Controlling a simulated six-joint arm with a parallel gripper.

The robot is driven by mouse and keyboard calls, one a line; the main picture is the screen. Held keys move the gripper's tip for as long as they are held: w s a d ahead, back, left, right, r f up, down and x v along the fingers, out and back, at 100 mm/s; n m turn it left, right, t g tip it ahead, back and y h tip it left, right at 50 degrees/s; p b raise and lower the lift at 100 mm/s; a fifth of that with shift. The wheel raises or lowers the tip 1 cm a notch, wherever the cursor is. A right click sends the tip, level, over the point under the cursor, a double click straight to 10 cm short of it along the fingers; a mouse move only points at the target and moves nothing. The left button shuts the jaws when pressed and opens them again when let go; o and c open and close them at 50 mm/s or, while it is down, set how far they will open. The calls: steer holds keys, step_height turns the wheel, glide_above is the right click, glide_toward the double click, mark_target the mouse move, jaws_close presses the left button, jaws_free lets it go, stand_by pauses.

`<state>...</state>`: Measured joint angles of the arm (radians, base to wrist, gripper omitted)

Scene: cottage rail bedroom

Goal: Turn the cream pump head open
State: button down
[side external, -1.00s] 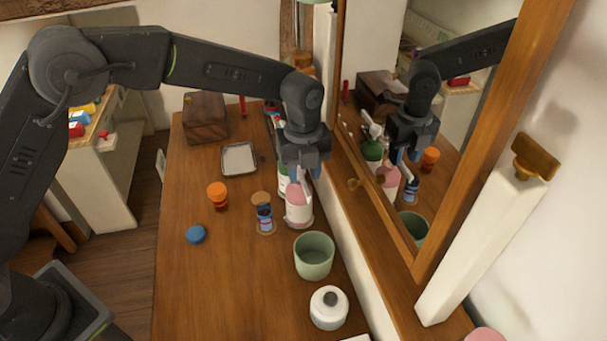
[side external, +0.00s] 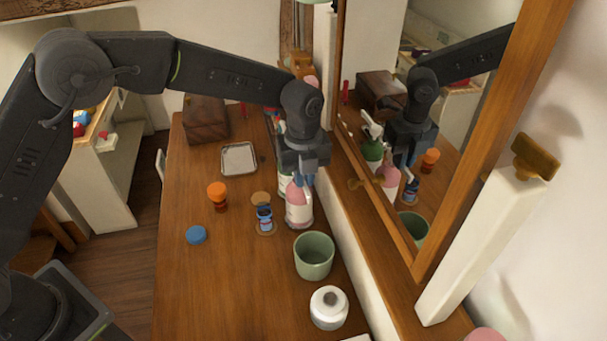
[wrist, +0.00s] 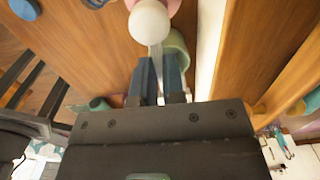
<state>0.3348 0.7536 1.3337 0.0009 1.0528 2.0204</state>
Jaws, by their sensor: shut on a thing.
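The cream bottle, white with a pink upper part (side external: 299,208), stands upright beside the mirror in the side view. My gripper (side external: 300,180) is right above it, pointing down, and covers most of its top. In the wrist view the pump head (wrist: 149,22) is a round white knob with a pale spout running down from it. My gripper (wrist: 159,80) is shut on that spout, with one blue finger on each side. Pink of the bottle (wrist: 172,6) shows behind the knob. How far the head is turned cannot be told.
A green cup (side external: 314,258) and white jar (side external: 329,308) stand in front. A blue-banded item (side external: 264,215), orange bottle (side external: 218,198) and blue disc (side external: 196,235) are left. A green-and-white bottle (side external: 284,182) is close behind; the mirror frame (side external: 376,190) is close right.

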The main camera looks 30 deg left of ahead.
steer(key=shift+s+a, duration=0.1)
stand_by(0.4)
steer(key=a+m, duration=0.1)
steer(key=m, duration=0.2)
steer(key=a+m, duration=0.1)
steer(key=m, duration=0.2)
steer(key=s+a+m, duration=0.1)
steer(key=m, duration=0.3)
steer(key=shift+a, duration=0.15)
steer(key=shift+m, duration=0.3)
steer(key=c, duration=1.2)
jaws_free()
step_height(320, 180, up, 14)
steer(key=shift+f, duration=0.1)
steer(key=shift+c, duration=0.5)
